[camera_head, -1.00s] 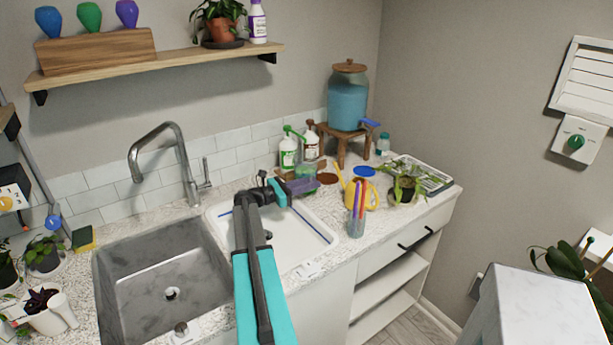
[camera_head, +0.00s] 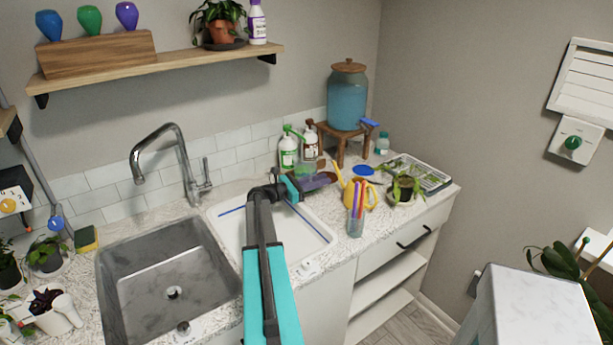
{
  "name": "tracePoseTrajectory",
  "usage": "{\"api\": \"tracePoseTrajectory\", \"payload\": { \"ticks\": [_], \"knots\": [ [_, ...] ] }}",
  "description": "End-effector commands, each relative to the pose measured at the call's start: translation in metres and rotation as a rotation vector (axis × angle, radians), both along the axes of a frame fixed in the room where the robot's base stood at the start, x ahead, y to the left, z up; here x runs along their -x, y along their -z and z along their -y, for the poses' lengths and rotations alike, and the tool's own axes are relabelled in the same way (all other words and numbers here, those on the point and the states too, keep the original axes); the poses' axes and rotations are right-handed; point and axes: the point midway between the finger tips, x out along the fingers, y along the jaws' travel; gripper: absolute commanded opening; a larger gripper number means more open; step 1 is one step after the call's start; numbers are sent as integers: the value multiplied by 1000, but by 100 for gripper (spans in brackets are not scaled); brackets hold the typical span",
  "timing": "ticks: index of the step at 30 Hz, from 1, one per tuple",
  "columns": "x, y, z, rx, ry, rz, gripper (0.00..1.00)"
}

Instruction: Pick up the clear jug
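A small greenish see-through vessel (camera_head: 306,169), which looks like the clear jug, stands on the counter at the back, in front of the spray bottles. My gripper (camera_head: 325,180) reaches in from the left, and its dark purple fingers pass in front of the vessel's lower part. The lower part is hidden, and I cannot tell whether the fingers touch it. The fingers show edge-on and small, so I cannot tell whether they are open or shut.
A green-white spray bottle (camera_head: 287,152) and a brown-topped bottle (camera_head: 310,144) stand close behind. A yellow watering can (camera_head: 359,194), a glass of coloured sticks (camera_head: 355,222) and a blue dispenser (camera_head: 347,104) on a wooden stand are to the right. The sink (camera_head: 170,275) is left.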

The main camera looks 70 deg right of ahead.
Motion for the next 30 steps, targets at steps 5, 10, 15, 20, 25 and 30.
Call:
{"api": "tracePoseTrajectory", "payload": {
  "ticks": [5, 10, 15, 20, 25, 30],
  "knots": [
    [0, 0, 0, 0, 0, 0, 0],
    [-1, 0, 0, 0, -1, 0, 0],
    [-1, 0, 0, 0, -1, 0, 0],
    [-1, 0, 0, 0, -1, 0, 0],
    [-1, 0, 0, 0, -1, 0, 0],
    [-1, 0, 0, 0, -2, 0, 0]
  ]
}}
